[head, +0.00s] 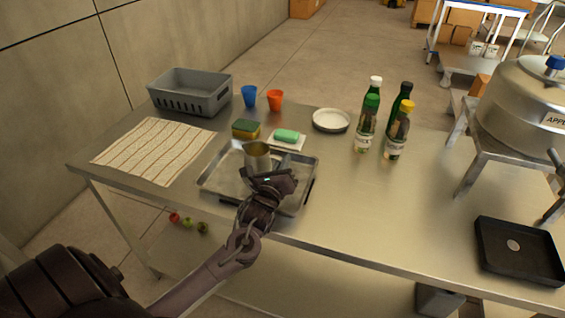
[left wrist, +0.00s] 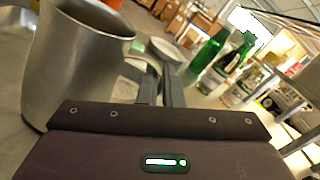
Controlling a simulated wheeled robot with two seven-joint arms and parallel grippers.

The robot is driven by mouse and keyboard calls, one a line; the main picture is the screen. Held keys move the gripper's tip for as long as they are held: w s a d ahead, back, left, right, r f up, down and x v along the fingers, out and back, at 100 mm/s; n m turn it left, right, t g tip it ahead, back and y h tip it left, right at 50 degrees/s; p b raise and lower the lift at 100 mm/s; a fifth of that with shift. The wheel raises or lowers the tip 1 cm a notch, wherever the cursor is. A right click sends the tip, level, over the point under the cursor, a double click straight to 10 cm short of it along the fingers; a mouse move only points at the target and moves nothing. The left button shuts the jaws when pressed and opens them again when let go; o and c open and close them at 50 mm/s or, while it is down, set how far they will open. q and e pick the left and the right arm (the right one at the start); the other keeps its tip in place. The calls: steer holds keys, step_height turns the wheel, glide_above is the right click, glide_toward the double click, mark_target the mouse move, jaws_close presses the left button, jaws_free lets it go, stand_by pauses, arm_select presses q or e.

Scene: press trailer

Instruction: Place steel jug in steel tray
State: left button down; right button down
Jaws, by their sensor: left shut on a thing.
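The steel jug (head: 257,156) is upright over the steel tray (head: 219,179), which lies near the front edge of the steel table. I cannot tell whether the jug touches the tray floor. My left gripper (head: 270,178) is shut on the jug, at its near side, and partly hides the tray's right half. In the left wrist view the jug (left wrist: 75,62) fills the left side, next to the fingers (left wrist: 157,85). My right gripper is not in view.
A striped cloth (head: 153,151) and grey basket (head: 190,92) are at the left. A sponge (head: 245,129), green soap (head: 287,136), blue cup (head: 250,96), orange cup (head: 275,100) and white plate (head: 331,121) are behind the tray. Several bottles (head: 367,125) stand right. A black tray (head: 519,252) is front right.

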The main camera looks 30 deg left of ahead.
arm_select(q)
steer(key=c, duration=1.6)
jaws_free()
steer(key=shift+f, duration=0.1)
steer(key=b+v, duration=0.1)
steer(key=v, duration=1)
steer(key=shift+s+b, duration=0.1)
steer(key=shift+b, duration=0.25)
steer(key=shift+s+d+r, duration=0.15)
steer(key=shift+s+r, duration=0.05)
steer(key=shift+s, duration=0.25)
